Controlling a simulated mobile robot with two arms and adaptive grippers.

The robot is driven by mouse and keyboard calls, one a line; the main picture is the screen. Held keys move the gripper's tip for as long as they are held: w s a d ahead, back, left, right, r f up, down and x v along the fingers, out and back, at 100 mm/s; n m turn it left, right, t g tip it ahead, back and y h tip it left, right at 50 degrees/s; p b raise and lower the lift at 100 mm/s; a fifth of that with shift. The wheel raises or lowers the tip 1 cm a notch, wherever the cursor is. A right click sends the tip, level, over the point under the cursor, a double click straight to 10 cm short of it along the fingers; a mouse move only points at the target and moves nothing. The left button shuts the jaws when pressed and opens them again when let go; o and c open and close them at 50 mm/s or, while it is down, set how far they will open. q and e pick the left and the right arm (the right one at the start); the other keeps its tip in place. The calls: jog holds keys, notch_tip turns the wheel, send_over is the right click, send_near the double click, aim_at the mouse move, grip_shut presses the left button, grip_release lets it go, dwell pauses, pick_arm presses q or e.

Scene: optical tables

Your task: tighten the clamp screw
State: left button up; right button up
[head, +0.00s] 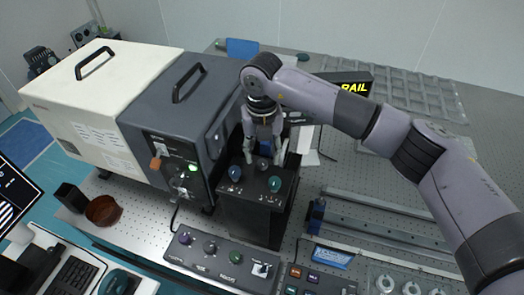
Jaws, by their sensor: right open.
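My right gripper (264,160) points down over the back of a black box (252,218), its fingers apart with a gap between them. A blue knob (235,173) and a green knob (274,184) stand on the box top, in front of the fingers. Something small and blue shows between the fingers, partly hidden, and I cannot tell what it is. I cannot tell for sure which part is the clamp screw, or whether the fingers touch anything. My left gripper is not in view.
A dark grey instrument (160,115) and a white one (75,110) stand close at left. A control panel (222,262) lies in front. A sign reading "RAIL" (355,87) stands behind my right arm.

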aim_at(262, 165)
jog(key=shift+f+p, duration=0.3)
jog(key=shift+f, duration=1)
jog(key=shift+c, duration=0.5)
grip_shut()
